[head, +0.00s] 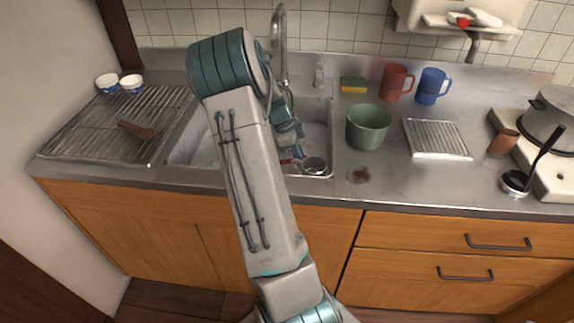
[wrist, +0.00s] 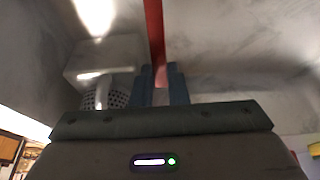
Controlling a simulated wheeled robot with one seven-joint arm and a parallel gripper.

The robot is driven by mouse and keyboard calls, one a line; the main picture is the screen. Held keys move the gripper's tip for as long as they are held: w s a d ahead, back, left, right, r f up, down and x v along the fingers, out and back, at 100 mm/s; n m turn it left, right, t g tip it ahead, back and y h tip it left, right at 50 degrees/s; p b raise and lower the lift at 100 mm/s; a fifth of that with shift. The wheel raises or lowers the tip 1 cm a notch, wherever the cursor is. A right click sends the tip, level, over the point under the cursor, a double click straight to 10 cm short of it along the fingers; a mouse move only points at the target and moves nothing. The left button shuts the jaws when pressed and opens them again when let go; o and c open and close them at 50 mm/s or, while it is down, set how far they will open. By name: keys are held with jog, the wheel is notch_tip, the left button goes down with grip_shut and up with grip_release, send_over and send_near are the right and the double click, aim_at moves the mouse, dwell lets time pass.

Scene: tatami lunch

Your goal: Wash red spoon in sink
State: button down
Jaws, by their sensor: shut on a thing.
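My gripper (wrist: 161,78) is shut on the red spoon (wrist: 154,30), whose thin red handle stands up from between the two fingers in the wrist view. In the head view my arm reaches over the counter into the metal sink (head: 196,143), and only a small bit of red (head: 284,159) shows low in the basin beside my wrist. The spoon's bowl cannot be made out. The tall faucet (head: 279,40) stands at the back of the sink, partly behind my arm. I cannot tell whether water runs.
A round strainer (head: 314,165) lies in the sink's front right corner. A green pot (head: 367,128) stands close to the right rim, with a sponge (head: 353,85), red mug (head: 396,82) and blue mug (head: 432,86) behind. A drying rack (head: 90,130) lies left.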

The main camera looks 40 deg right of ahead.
notch_tip(320, 180, up, 13)
jog(key=p, duration=0.7)
jog(key=shift+p, duration=0.3)
jog(key=shift+f, duration=0.1)
dwell(1.6)
notch_tip(320, 180, up, 5)
jog(key=p, duration=0.3)
dwell(0.6)
